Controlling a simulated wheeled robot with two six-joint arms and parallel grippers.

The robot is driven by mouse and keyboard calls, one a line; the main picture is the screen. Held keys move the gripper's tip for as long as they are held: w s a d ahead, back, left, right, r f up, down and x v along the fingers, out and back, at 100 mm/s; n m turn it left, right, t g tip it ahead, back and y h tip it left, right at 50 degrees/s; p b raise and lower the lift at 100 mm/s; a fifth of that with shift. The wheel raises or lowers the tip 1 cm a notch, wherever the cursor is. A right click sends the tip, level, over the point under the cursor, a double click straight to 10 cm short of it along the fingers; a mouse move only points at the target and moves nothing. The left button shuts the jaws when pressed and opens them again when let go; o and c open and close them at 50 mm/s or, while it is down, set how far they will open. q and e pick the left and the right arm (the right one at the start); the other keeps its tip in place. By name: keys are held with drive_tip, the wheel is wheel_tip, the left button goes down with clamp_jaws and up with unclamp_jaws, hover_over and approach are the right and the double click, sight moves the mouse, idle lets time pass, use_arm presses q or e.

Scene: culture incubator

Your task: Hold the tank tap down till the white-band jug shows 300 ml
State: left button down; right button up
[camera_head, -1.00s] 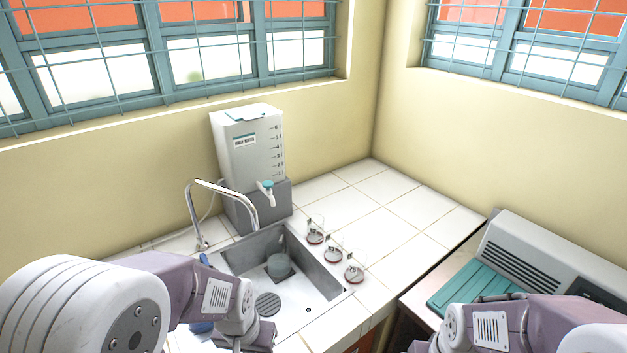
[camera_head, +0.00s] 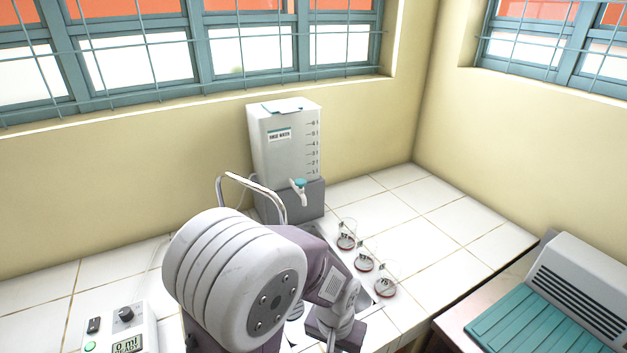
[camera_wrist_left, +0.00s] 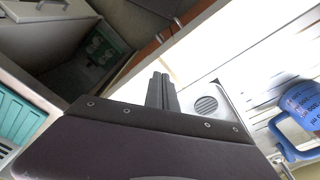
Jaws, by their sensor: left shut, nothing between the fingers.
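The white rinse water tank (camera_head: 285,145) stands on a grey base at the back of the counter. Its tap (camera_head: 300,190) has a teal lever on a white spout at the front. My left arm covers most of the sink (camera_head: 315,232) below it. My left gripper (camera_wrist_left: 160,78) is shut and empty in the left wrist view, beside the sink's drain (camera_wrist_left: 206,104); it is apart from the tap. I see no white-band jug in the current views. A readout box (camera_head: 115,330) at the lower left shows 0 ml. My right gripper is out of view.
A curved metal faucet (camera_head: 250,184) rises left of the tank. Several small red-based glass items (camera_head: 363,263) stand right of the sink. A blue handled vessel (camera_wrist_left: 300,105) shows in the left wrist view. A teal-topped machine (camera_head: 535,315) is at the right. The back-right counter is clear.

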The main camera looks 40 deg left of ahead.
use_arm(q)
drive_tip(key=shift+s+a+r+n, duration=0.1)
drive_tip(key=shift+s+a+n, duration=0.35)
drive_tip(key=shift+n, duration=0.25)
drive_tip(key=shift+w+a+r+n+y, duration=0.1)
drive_tip(key=shift+a+r+n+y, duration=0.05)
drive_tip(key=shift+a+n+y, duration=0.2)
drive_tip(key=w+a+r+n+t+y, duration=0.2)
drive_tip(key=w+a+r+n+y, duration=0.5)
drive_tip(key=w+a+r, duration=0.55)
drive_tip(key=w+a+r+n+t+y+b, duration=0.1)
drive_tip(key=w+a+r+t+y, duration=0.3)
drive_tip(key=w+r, duration=0.8)
drive_tip(key=shift+a+r+y, duration=0.25)
drive_tip(key=shift+a+y, duration=0.75)
drive_tip(key=shift+y, duration=0.05)
drive_tip(key=shift+n, duration=0.25)
